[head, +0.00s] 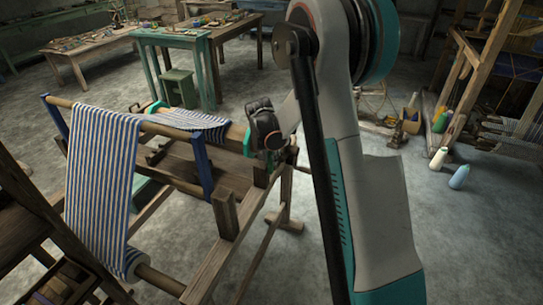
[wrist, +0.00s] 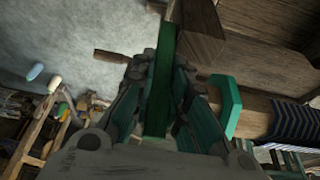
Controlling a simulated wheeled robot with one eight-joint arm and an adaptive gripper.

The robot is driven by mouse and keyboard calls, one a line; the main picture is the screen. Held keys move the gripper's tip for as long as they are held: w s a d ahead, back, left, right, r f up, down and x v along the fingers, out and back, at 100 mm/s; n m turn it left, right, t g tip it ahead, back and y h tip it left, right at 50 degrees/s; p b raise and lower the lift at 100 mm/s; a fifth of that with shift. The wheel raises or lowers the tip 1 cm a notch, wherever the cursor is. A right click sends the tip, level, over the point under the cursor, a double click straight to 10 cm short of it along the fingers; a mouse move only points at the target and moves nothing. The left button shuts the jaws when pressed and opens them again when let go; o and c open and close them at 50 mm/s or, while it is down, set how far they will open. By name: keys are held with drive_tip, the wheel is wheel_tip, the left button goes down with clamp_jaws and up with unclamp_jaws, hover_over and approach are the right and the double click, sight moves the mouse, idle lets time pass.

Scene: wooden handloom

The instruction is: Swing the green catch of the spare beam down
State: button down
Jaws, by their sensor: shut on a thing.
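My gripper (wrist: 165,65) is shut on a dark green bar, the green catch (wrist: 158,95), which stands lengthwise between its two fingers in the wrist view. Blue-and-white striped cloth (wrist: 298,122) is wound on the beam.
A square wooden post end (wrist: 197,35) is close to the held catch. The loom's wooden frame (head: 225,215) is below my arm. Open floor (head: 310,240) is to the right, with cones of yarn (head: 459,177) farther off.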

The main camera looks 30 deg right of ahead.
drive_tip(key=shift+w+d+f+g+y+p, duration=0.25)
drive_tip(key=shift+w+d+g+y, duration=0.15)
drive_tip(key=shift+g+y, duration=0.25)
drive_tip(key=shift+w+d+f+g+y+p, duration=0.1)
drive_tip(key=shift+w+d+f+g+y, duration=0.15)
drive_tip(key=shift+d+g+y, duration=0.45)
drive_tip(key=shift+w+d+f+g+y+p, duration=0.2)
drive_tip(key=shift+w+g+y, duration=0.15)
drive_tip(key=shift+y, duration=0.6)
drive_tip(key=c, duration=1.6)
unclamp_jaws()
drive_tip(key=shift+o, duration=0.2)
wheel_tip(320, 180, up, 12)
drive_tip(key=w+d, duration=0.1)
drive_tip(key=shift+d+f, duration=0.1)
